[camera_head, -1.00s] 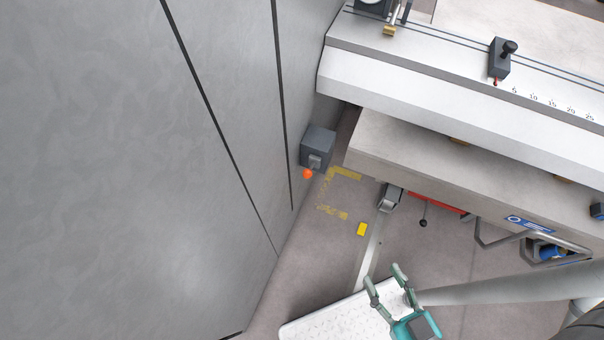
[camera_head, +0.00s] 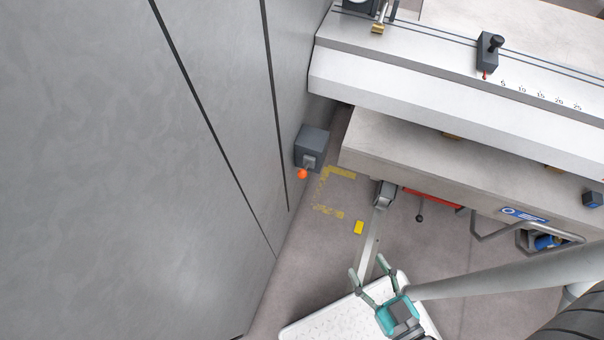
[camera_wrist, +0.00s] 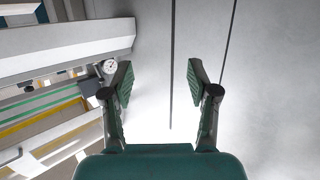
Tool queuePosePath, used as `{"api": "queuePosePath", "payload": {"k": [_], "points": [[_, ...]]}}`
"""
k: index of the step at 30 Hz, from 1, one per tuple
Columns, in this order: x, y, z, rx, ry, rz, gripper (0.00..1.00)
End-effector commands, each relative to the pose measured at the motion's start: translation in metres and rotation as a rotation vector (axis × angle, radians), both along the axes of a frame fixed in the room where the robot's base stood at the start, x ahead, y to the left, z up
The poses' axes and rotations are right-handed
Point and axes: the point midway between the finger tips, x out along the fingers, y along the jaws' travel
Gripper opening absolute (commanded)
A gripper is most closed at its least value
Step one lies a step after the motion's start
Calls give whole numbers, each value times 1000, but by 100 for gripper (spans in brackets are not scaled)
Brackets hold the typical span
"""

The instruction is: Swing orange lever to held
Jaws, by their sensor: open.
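The orange lever shows in the head view as a small round orange knob (camera_head: 302,174). It sits at the lower front of a dark grey box (camera_head: 311,147) fixed to the grey cabinet wall. My gripper (camera_head: 368,270) is below and to the right of the lever in the head view, well apart from it. Its two green-padded fingers are spread and hold nothing. The wrist view also shows my gripper (camera_wrist: 159,82) open, with bare wall between the fingers. I cannot make out the lever in the wrist view.
The tall grey wall (camera_head: 150,180) fills the left. The machine's beam and bed (camera_head: 460,165) jut out at upper right. A red bar (camera_head: 432,198) with a black knob lies beneath the bed. A yellow block (camera_head: 359,227) is on the floor.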

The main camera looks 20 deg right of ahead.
Motion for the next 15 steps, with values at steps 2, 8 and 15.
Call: {"api": "queuePosePath", "payload": {"k": [2,8,15], "points": [[17,0,-28,-9,-24,0,59],[62,-2,-86,-35,-75,1,59],[129,-4,-145,-64,-137,8,59]]}}
